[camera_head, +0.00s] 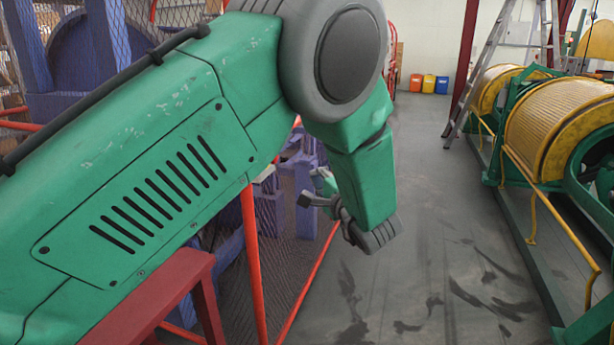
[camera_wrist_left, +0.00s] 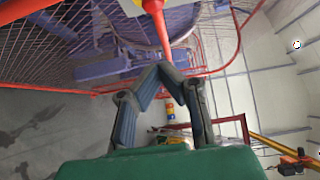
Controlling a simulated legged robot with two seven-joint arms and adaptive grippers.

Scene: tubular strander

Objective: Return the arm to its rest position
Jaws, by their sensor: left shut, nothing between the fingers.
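My left arm, green with a grey joint, reaches in from the left of the head view and bends down at the elbow. My left gripper (camera_head: 306,199) is small and partly hidden behind the forearm, in front of the purple machine frame. In the left wrist view the two dark fingers of my left gripper (camera_wrist_left: 161,70) come together at their tips, shut and empty. A red rail shows just beyond the tips there. My right arm and gripper do not show.
Red-orange guard rails (camera_head: 254,262) and mesh stand close beside the left arm. A dark red beam (camera_head: 165,290) lies below it. A yellow drum machine (camera_head: 560,125) and a ladder (camera_head: 485,65) stand right. The grey floor (camera_head: 420,250) between is clear.

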